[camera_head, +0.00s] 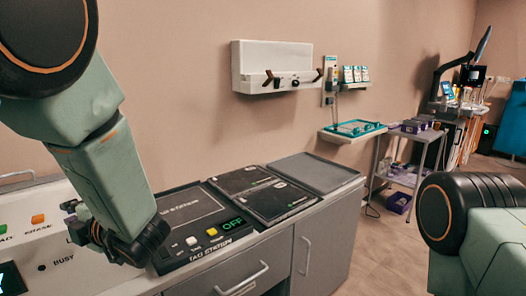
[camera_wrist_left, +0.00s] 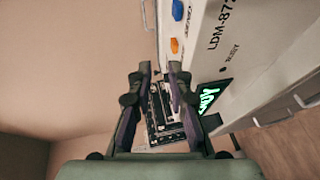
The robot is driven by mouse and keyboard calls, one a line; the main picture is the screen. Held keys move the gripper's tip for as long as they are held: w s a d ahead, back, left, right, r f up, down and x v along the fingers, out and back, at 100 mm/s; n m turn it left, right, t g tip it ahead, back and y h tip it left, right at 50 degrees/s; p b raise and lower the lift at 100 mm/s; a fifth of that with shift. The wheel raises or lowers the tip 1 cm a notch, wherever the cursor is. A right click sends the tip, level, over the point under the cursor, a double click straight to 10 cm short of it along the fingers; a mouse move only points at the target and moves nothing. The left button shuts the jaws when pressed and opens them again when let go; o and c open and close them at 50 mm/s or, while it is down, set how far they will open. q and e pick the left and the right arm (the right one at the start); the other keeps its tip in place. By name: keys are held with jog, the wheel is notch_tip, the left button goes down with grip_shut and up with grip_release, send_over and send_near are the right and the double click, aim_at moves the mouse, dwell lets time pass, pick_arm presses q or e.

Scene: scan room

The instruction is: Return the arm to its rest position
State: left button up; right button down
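My left arm comes down from the upper left in the head view. Its gripper (camera_head: 84,228) points left, in front of the white console (camera_head: 60,262), and the arm's wrist covers part of the console. In the left wrist view the two fingers of my left gripper (camera_wrist_left: 160,70) stand apart with nothing held between them. A dark patterned thing shows beyond the gap; I cannot tell what it is. My right arm shows only as a dark joint and green link at the lower right; its gripper is out of view.
The tag station (camera_head: 205,225), with a lit OFF display, sits on the grey cabinet (camera_head: 325,240) close to my left wrist. Dark panels (camera_head: 262,192) lie beyond it. A wall unit (camera_head: 272,68), a shelf with a teal tray (camera_head: 353,128) and a cart (camera_head: 408,160) stand farther back.

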pick_arm(q)
jog(key=w+d+f+m+t+h, duration=0.3)
jog(key=d+f+m+h, duration=0.25)
jog(key=m, duration=0.75)
jog(key=s+d+f+m+g+h, duration=0.1)
jog(key=s+d+f+m+h, duration=0.1)
jog(key=s+f+m, duration=0.4)
jog(key=s+d+f+m+g+h, duration=0.1)
jog(key=d+f+m+h, duration=0.15)
jog(key=f, duration=0.55)
jog(key=s+d+f+m+g+h, duration=0.1)
jog(key=s+f+m+g, duration=0.1)
jog(key=s+f, duration=0.3)
jog(key=s+d+f+m+g+h, duration=0.1)
jog(key=s+f, duration=0.5)
jog(key=s, duration=0.8)
jog(key=s+d+f+m+g+h, duration=0.2)
jog(key=s+d+f+m+g, duration=0.1)
jog(key=s, duration=0.7)
notch_tip(320, 180, down, 2)
jog(key=shift+d+f+m+g, duration=0.25)
jog(key=shift+m+g, duration=0.6)
jog(key=shift+g, duration=0.25)
jog(key=shift+a, duration=0.15)
